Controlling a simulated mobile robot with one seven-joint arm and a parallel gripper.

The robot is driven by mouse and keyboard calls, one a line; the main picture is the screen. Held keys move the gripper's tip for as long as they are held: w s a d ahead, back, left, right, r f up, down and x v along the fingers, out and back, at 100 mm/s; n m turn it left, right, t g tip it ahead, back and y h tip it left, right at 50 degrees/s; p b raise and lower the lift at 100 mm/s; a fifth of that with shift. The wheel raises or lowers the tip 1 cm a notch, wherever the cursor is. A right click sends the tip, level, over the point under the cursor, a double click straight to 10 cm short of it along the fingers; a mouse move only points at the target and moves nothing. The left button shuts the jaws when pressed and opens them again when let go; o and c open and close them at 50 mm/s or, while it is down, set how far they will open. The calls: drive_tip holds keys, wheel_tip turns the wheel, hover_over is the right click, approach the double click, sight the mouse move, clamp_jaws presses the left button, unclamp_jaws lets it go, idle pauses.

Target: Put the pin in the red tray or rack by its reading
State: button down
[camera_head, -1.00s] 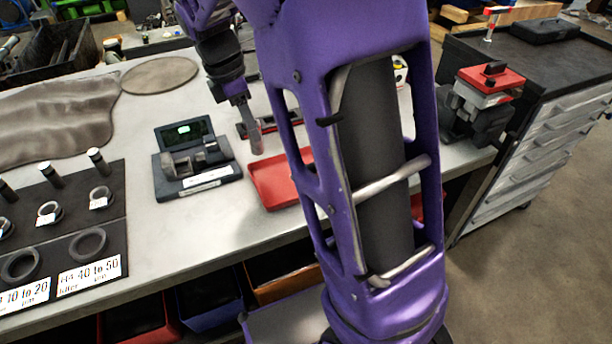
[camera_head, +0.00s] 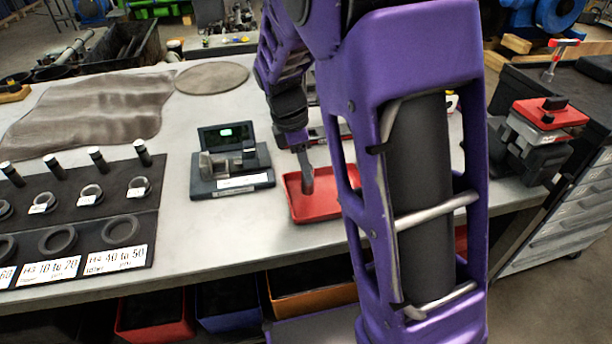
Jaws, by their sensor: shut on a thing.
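The red tray (camera_head: 325,207) lies on the bench, partly hidden behind my purple arm. My gripper (camera_head: 307,182) points down over the left part of the tray, its tips low and close to the tray floor. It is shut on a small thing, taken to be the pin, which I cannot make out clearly. The measuring device (camera_head: 232,182) stands left of the tray with a small green-lit display (camera_head: 225,134); its reading is too small to read. The dark rack (camera_head: 105,205) at the left holds several upright pins, tagged rings and labels such as "10 to 20" and "40 to 50".
A grey cloth (camera_head: 95,112) and a round mat (camera_head: 212,78) lie at the back of the bench. A red-topped vise-like device (camera_head: 545,120) stands at the right. Coloured bins (camera_head: 155,325) sit below the bench. Bare bench surrounds the measuring device.

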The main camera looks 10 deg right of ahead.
drive_tip(key=shift+f, duration=1.15)
drive_tip(key=c, duration=0.6)
unclamp_jaws()
drive_tip(key=shift+f, duration=0.1)
drive_tip(key=r, duration=0.4)
drive_tip(key=a+r+p, duration=0.1)
drive_tip(key=r, duration=0.3)
drive_tip(key=a+r, duration=0.1)
drive_tip(key=r, duration=0.3)
drive_tip(key=shift+a, duration=0.2)
